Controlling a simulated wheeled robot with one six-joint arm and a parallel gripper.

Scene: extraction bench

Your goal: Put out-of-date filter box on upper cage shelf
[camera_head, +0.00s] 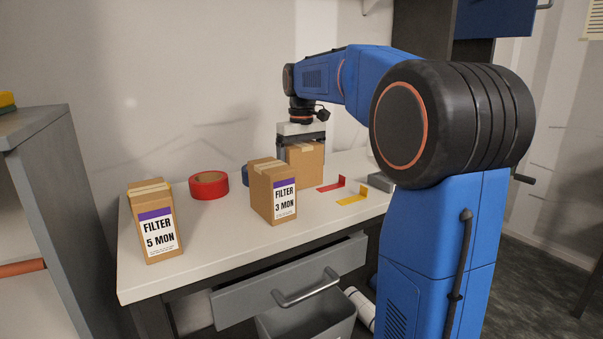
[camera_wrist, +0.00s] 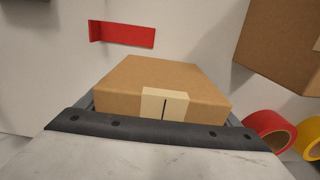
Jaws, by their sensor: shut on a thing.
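My gripper (camera_head: 302,145) points down over the back of the bench. It is shut on a brown cardboard box (camera_head: 308,170), whose taped top also shows in the wrist view (camera_wrist: 160,82). The held box shows no readable label, and I cannot tell whether it touches the bench. A box marked "FILTER 3 MON" (camera_head: 285,200) stands in front of it and hides part of it. A box marked "FILTER 5 MON" (camera_head: 160,232) stands upright at the bench's left front. I cannot make out an upper cage shelf for certain.
The white bench (camera_head: 215,235) has a red tape roll (camera_head: 208,186), red (camera_head: 331,185) and yellow (camera_head: 353,196) brackets, and a grey block (camera_head: 381,182). A drawer (camera_head: 245,305) stands out below. A grey shelf unit (camera_head: 50,150) is at the left.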

